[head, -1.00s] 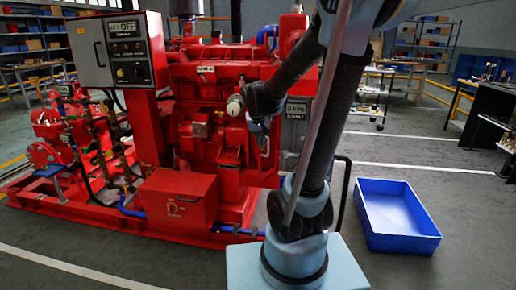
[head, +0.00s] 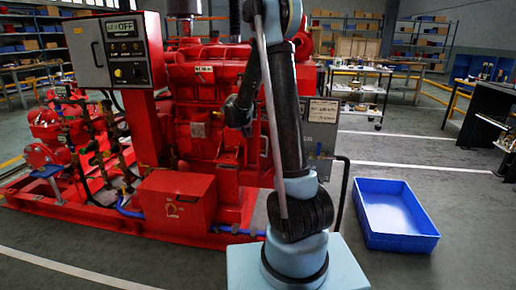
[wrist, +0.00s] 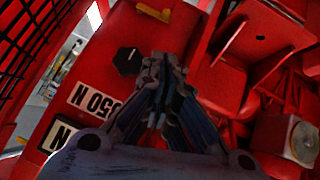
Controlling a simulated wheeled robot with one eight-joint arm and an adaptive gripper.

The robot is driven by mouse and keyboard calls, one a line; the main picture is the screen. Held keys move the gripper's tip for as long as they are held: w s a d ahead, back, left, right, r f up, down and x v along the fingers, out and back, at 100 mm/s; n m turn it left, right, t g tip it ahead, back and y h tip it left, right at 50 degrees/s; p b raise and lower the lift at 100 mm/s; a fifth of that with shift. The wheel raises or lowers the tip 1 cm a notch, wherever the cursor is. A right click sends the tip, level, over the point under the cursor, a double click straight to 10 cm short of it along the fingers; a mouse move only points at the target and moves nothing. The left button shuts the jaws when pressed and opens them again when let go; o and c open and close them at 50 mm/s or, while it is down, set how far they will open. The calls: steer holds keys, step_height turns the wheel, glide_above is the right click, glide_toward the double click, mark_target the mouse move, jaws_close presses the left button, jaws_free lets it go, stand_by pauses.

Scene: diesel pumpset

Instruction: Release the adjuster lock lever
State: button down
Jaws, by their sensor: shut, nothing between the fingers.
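In the wrist view my gripper (wrist: 163,72) has its fingers drawn together, empty, in front of a red part of the pumpset. A black hex-shaped knob (wrist: 127,60) sits on that red face, just left of the fingertips. A yellow piece (wrist: 153,12) is at the top edge. I cannot tell which part, if any, is the adjuster lock lever. In the head view the red pumpset (head: 205,115) stands behind my arm, and my fingers cannot be made out there.
A black mesh guard (wrist: 30,45) is at left; red brackets (wrist: 262,35) and a round pale-faced part (wrist: 303,142) are at right. A blue bin (head: 397,240) stands on open floor right of my base.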

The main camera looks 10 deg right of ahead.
steer(key=shift+w+f, duration=0.15)
steer(key=shift+w, duration=0.25)
steer(key=s+f+x, duration=0.1)
steer(key=s+x, duration=0.1)
steer(key=x, duration=1)
steer(key=shift+w+f, duration=0.2)
steer(key=shift+f, duration=0.45)
steer(key=shift+d, duration=0.1)
